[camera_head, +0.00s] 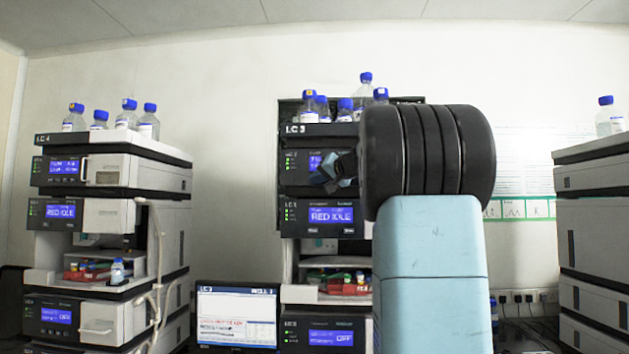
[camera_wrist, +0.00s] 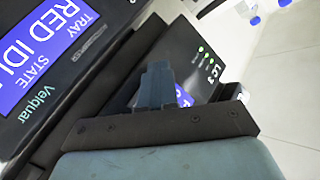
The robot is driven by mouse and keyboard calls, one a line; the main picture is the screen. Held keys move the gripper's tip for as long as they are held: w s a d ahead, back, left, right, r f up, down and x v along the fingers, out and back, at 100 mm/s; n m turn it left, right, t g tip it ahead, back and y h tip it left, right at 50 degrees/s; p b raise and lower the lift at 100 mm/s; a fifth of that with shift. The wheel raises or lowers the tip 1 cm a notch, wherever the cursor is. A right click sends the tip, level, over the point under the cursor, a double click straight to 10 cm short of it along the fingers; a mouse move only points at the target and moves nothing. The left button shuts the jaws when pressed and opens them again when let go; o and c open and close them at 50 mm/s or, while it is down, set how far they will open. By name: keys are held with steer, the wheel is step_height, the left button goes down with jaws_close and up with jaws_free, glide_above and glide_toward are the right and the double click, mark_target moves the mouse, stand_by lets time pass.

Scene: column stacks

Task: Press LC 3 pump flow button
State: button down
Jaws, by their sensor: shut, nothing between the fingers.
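The LC 3 stack (camera_head: 300,128) stands in the middle of the head view. Its upper module has a blue screen (camera_head: 316,161), partly covered by my gripper (camera_head: 337,172), which is at its right part. In the wrist view my gripper (camera_wrist: 156,84) is shut and empty, its fingertips in front of the LC 3 panel (camera_wrist: 212,74). That panel shows small green lights and a blue screen (camera_wrist: 184,97) half hidden behind the fingers. I cannot make out the pump flow button, nor tell whether the fingertips touch the panel.
Below is a module with a "RED IDLE" screen (camera_head: 331,214), which also shows large in the wrist view (camera_wrist: 48,40). Blue-capped bottles (camera_head: 310,105) stand on top. The LC 4 stack (camera_head: 110,190) is left, another stack (camera_head: 595,230) right, and a monitor (camera_head: 237,315) low between stacks.

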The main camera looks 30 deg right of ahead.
steer(key=shift+s, duration=0.1)
steer(key=shift+s+a, duration=0.45)
steer(key=shift+s, duration=0.15)
steer(key=shift+s+a, duration=0.75)
steer(key=shift+s, duration=0.3)
steer(key=shift+s+a, duration=0.7)
steer(key=shift+s, duration=0.35)
steer(key=s+a+f+n+g, duration=0.1)
steer(key=s+a+f+g, duration=0.2)
steer(key=s+a+f, duration=0.5)
steer(key=s+a+f+n+g, duration=0.25)
steer(key=s+a+f, duration=0.35)
steer(key=a+f, duration=0.4)
steer(key=s+a+f+n+g+h, duration=0.1)
steer(key=s+f+g, duration=0.4)
steer(key=s+f, duration=1.2)
steer(key=shift+s+a+f+n+h, duration=0.35)
steer(key=shift+a+f+h, duration=0.4)
steer(key=shift+f+h, duration=0.3)
